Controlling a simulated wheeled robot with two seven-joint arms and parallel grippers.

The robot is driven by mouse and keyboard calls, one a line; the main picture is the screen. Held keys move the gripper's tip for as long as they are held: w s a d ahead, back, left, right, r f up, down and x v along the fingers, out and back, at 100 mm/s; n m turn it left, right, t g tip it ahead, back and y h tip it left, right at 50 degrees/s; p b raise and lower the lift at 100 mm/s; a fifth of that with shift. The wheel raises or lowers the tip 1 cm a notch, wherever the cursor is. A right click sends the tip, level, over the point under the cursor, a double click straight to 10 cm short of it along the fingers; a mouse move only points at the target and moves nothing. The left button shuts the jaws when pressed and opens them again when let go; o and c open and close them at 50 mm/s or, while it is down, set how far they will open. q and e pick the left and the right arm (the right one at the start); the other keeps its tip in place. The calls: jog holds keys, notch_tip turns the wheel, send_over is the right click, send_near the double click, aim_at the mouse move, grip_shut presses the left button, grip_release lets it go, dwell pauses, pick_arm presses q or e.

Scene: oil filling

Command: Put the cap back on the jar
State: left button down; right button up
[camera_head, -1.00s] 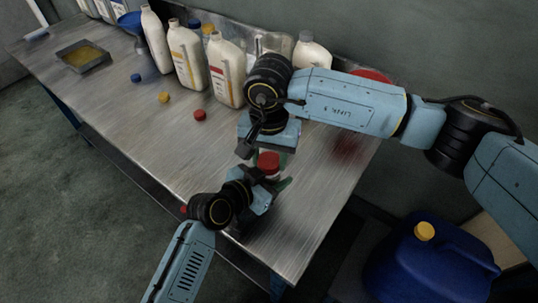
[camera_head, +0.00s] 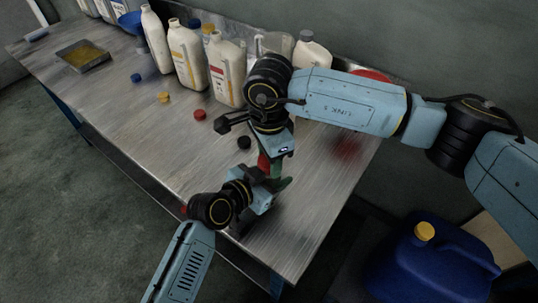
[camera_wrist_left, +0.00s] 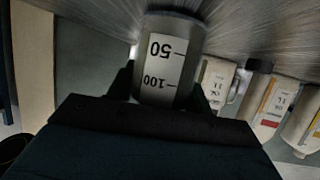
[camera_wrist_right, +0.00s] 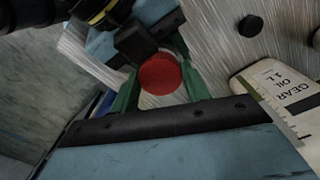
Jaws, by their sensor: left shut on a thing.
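The jar (camera_wrist_left: 170,58), a pale cylinder with a white scale reading 50 and 100, is held between the dark fingers of my left gripper (camera_wrist_left: 165,88). A red cap (camera_head: 264,163) shows above my left gripper (camera_head: 262,192) in the head view, where the jar is mostly hidden. My right gripper (camera_head: 272,165) is over the cap from above. In the right wrist view, the red cap (camera_wrist_right: 160,74) lies between the green fingers of my right gripper (camera_wrist_right: 160,80). I cannot tell whether they press on it. The seam between cap and jar is hidden.
White oil bottles (camera_head: 227,75) stand along the back. A blue canister (camera_head: 430,265) is at lower right. The table's left-middle is mostly clear.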

jog(key=o, duration=0.4)
jog(key=shift+c, duration=0.2)
jog(key=shift+r, duration=2.25)
jog(key=shift+c, duration=0.3)
jog(key=n, duration=0.1)
jog(key=r+n, duration=0.1)
jog(key=n, duration=0.3)
jog(key=shift+r, duration=0.4)
jog(key=n, duration=0.1)
jog(key=r+n, duration=0.1)
jog(key=n, duration=0.3)
jog(key=shift+r, duration=0.35)
